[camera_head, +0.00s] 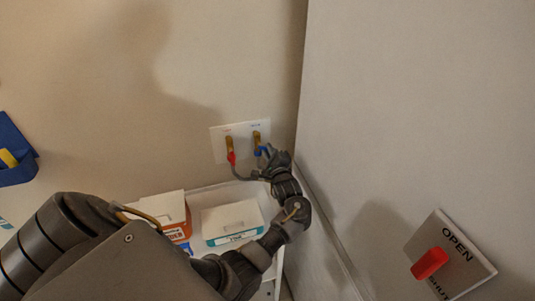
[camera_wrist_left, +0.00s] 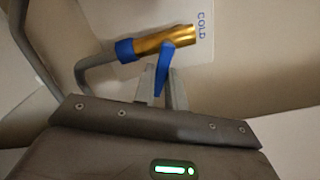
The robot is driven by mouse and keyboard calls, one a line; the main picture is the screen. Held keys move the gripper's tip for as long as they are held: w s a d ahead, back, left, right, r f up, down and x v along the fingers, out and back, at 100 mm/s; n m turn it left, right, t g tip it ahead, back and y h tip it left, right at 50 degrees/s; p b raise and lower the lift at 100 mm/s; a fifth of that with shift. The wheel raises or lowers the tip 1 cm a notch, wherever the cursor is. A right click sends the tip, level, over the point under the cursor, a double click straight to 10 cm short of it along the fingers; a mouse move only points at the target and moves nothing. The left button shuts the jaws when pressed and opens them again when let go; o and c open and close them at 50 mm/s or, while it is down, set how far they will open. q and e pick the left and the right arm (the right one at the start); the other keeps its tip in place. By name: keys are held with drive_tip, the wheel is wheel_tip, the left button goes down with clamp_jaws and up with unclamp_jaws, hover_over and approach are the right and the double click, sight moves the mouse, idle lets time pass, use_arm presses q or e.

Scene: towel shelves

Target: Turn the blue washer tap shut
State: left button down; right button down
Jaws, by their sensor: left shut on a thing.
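The blue washer tap (camera_head: 257,138) is a brass valve on a white wall plate (camera_head: 220,146), beside a second brass valve with a red handle (camera_head: 231,157). In the left wrist view the blue tap's brass body (camera_wrist_left: 180,40) lies nearly level, next to the word COLD. Its blue lever (camera_wrist_left: 164,68) points down, crosswise to the body, between my fingers. My left gripper (camera_wrist_left: 160,87) is shut on this lever. In the head view my left gripper (camera_head: 266,156) reaches the tap and partly covers it. My right gripper is not in view.
A white shelf below the plate holds a white-and-teal box (camera_head: 232,219) and an orange-marked box (camera_head: 160,208). A large pale panel stands close on the right, with a red lever (camera_head: 429,263) on an OPEN/SHUT plate. A blue bin (camera_head: 14,150) hangs at the left.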

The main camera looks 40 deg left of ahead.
use_arm(q)
drive_tip(key=n, duration=0.2)
drive_tip(key=r+n, duration=0.1)
drive_tip(key=n, duration=0.2)
drive_tip(key=shift+d+r+n, duration=0.1)
drive_tip(key=shift+n, duration=0.2)
idle(0.4)
drive_tip(key=c, duration=1.7)
unclamp_jaws()
drive_tip(key=shift+o, duration=1.3)
drive_tip(key=shift+r, duration=0.15)
